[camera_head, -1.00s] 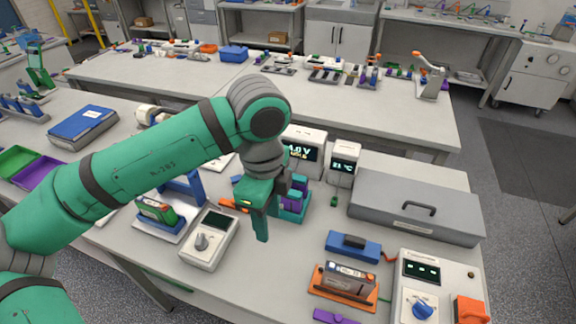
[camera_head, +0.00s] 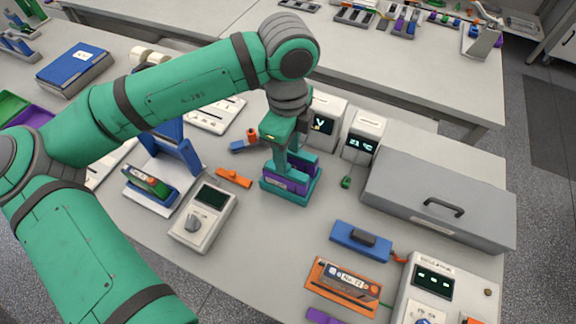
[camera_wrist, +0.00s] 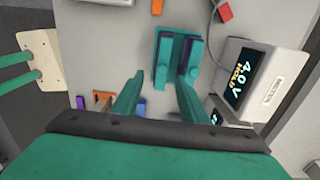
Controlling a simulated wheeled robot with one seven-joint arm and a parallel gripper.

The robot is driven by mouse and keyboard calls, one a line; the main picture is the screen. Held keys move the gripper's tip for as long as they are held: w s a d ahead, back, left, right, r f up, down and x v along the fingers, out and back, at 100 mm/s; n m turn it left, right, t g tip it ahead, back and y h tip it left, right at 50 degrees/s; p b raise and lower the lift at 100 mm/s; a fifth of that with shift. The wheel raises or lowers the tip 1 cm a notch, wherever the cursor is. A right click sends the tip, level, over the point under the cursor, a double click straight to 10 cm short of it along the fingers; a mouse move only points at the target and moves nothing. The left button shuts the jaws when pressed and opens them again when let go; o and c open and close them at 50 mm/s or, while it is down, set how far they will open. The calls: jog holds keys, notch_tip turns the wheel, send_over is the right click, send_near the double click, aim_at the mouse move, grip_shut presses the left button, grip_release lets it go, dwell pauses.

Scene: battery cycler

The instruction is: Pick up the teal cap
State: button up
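A teal holder (camera_head: 290,196) with purple blocks (camera_head: 292,178) stands on the bench near the middle of the head view. In the wrist view the same teal holder (camera_wrist: 179,70) lies ahead of my fingers, with teal bars and purple parts on both its sides. No separate teal cap stands out clearly; I cannot tell whether one of these teal parts is it. My gripper (camera_head: 287,165) points down over the holder and partly hides it. In the wrist view my gripper (camera_wrist: 158,92) has its two teal fingers apart, with nothing between the tips.
A meter reading 4.0V (camera_wrist: 253,82) and a 21 °C unit (camera_head: 363,138) stand close behind the holder. An orange piece (camera_head: 234,178) and a grey handheld meter (camera_head: 203,217) lie left. A grey case (camera_head: 440,200) is right. Bare bench lies in front.

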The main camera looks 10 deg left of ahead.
jog(key=shift+w+d+f, duration=0.1)
jog(key=shift+w+f, duration=0.05)
jog(key=shift+f, duration=1.45)
jog(key=shift+w+d+f, duration=0.1)
jog(key=shift+f, duration=1.5)
grip_shut()
